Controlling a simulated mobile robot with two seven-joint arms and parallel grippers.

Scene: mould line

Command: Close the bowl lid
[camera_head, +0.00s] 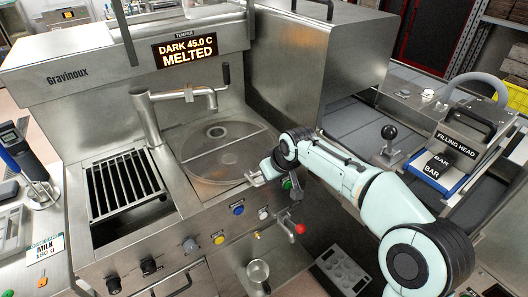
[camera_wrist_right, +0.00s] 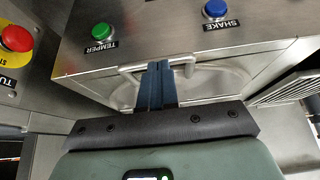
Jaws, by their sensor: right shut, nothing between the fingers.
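The round bowl (camera_head: 190,140) sits in the steel top of the tempering machine. A clear lid (camera_head: 228,160) appears to lie over its near part, with a straight edge running across the bowl; I cannot tell whether it lies fully flat. A thin metal handle (camera_wrist_right: 127,70) shows at the machine's edge in the right wrist view. My right gripper (camera_head: 258,178) is at the near right rim of the bowl. Its dark fingers (camera_wrist_right: 160,72) are shut and empty, overlapping the handle in view; contact is unclear. My left gripper is not in view.
A spout pipe (camera_head: 148,115) with a crossbar stands behind and left of the bowl. A grated opening (camera_head: 125,185) is at left. Coloured buttons and a red-knobbed tap (camera_head: 300,228) are on the front. A large steel housing (camera_head: 320,60) and the filling head (camera_head: 465,135) stand at right.

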